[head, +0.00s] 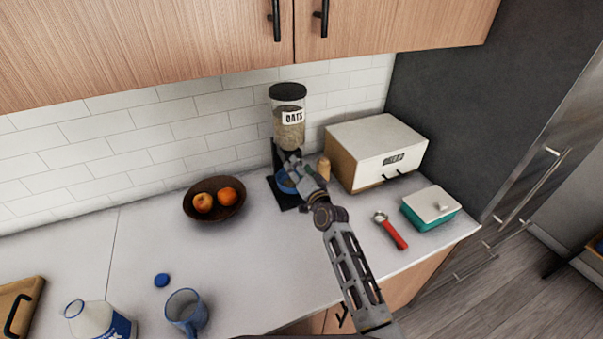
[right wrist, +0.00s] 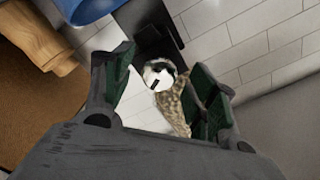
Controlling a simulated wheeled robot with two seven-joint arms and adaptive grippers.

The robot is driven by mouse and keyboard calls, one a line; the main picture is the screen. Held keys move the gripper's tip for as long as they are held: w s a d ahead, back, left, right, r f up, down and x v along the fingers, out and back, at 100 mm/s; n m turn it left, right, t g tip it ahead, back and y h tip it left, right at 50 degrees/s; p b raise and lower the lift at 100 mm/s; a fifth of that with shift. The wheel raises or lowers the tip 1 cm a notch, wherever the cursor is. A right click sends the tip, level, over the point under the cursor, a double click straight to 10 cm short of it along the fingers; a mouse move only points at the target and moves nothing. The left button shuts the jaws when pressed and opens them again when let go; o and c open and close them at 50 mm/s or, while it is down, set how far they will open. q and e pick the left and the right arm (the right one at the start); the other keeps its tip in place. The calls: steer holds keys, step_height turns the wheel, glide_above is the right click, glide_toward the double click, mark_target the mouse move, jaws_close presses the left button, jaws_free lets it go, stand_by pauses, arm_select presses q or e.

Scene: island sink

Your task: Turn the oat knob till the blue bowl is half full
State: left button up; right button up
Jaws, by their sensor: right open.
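The oat dispenser (head: 289,118) stands against the tiled wall, with a clear hopper of oats, a dark lid and a black stand. The blue bowl (head: 284,185) sits on the stand's base, mostly hidden behind my right gripper (head: 295,168). The bowl's blue side shows at the top left of the right wrist view (right wrist: 85,8). In that view my right gripper (right wrist: 160,88) is open, and a white round knob with a black bar (right wrist: 158,75) shows between its fingers, beside the oats (right wrist: 172,110). I cannot tell whether the fingers touch it, nor how full the bowl is.
A wooden jar (head: 323,168) and bread box (head: 377,153) stand right of the dispenser. A fruit bowl (head: 214,214) is left. A red-handled tool (head: 392,232) and teal box (head: 431,210) lie at right. A blue mug (head: 187,312) and bottle (head: 98,320) stand in front.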

steer(key=shift+s, duration=0.2)
steer(key=v, duration=1.1)
steer(key=shift+s+d, duration=0.15)
steer(key=shift+s, duration=0.15)
stand_by(0.6)
